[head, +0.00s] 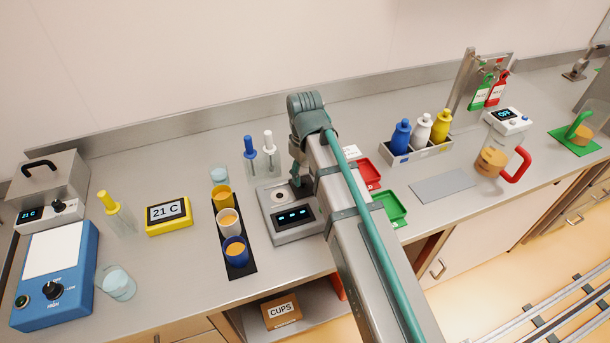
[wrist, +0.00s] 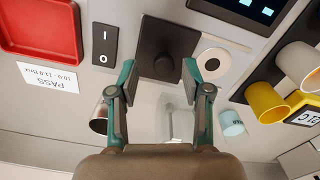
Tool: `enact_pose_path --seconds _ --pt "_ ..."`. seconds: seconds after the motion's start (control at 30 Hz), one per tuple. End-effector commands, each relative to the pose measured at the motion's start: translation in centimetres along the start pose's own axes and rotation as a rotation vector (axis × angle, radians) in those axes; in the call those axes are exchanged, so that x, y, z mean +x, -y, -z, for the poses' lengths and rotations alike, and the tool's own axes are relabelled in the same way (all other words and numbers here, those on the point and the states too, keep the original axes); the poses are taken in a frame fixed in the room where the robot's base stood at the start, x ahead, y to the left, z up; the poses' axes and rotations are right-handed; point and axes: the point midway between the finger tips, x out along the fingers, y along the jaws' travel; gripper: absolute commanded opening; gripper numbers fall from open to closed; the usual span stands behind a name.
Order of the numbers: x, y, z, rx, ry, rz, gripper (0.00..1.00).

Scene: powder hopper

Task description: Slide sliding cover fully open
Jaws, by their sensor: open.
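The sliding cover (wrist: 166,38) is a dark flat plate with a round black knob (wrist: 164,66), on top of the grey device in the wrist view. A white ring with a dark centre (wrist: 213,63) lies uncovered just right of the plate. My gripper (wrist: 158,72) is open, with one finger on each side of the knob and a gap on both sides. In the head view my gripper (head: 301,184) is over the device (head: 297,231), beside the ring (head: 278,195). My arm hides the cover there.
A black I/O switch (wrist: 104,44) is left of the cover, and a lit display (wrist: 247,10) is on the device. A red tray (wrist: 40,30) and a PASS card (wrist: 48,77) lie at left. Several cups stand on a black strip (head: 239,268) left of the device.

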Motion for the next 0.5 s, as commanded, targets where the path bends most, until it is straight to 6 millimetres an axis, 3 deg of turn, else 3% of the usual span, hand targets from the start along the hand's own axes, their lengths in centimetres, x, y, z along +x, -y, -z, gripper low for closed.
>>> enact_pose_path --seconds 0.5 --pt "-8.8 -0.1 0.1 0.001 -0.001 -0.002 0.49"
